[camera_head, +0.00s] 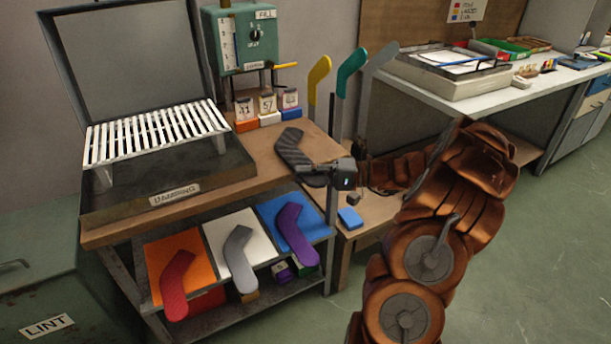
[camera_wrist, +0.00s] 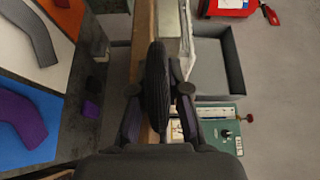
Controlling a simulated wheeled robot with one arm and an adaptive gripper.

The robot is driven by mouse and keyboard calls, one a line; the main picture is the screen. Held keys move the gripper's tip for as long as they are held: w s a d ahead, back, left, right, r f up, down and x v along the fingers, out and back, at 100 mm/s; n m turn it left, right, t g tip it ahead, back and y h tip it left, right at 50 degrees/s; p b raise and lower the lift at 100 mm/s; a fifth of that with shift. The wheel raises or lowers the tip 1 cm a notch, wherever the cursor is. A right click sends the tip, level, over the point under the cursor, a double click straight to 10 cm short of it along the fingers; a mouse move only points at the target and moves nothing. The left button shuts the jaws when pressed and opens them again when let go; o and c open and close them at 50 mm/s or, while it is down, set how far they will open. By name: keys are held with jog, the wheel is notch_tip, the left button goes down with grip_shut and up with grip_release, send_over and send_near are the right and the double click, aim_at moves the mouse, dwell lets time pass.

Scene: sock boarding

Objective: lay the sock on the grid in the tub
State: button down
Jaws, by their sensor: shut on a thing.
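A dark grey ribbed sock (camera_head: 292,150) is held by its lower end in my gripper (camera_head: 318,174), over or just above the wooden bench top (camera_head: 240,182) to the right of the tub. In the wrist view the sock (camera_wrist: 156,75) stands edge-on between the two fingers of my gripper (camera_wrist: 160,92), which are shut on it. I cannot tell how high it is above the wood. The dark tub (camera_head: 172,192), labelled DAMPING, has its lid (camera_head: 135,55) raised. A white slatted grid (camera_head: 157,130) stands in it, empty and slightly tilted.
Yellow (camera_head: 319,80), teal (camera_head: 350,72) and grey (camera_head: 378,65) sock shapes stand upright at right.

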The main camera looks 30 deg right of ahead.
jog(key=shift+f, duration=0.15)
jog(key=c, duration=1.2)
grip_release()
jog(key=shift+o, duration=0.2)
jog(key=v, duration=0.8)
jog(key=shift+s+a+f+p, duration=0.2)
jog(key=shift+s+p, duration=0.05)
jog(key=shift+p, duration=0.05)
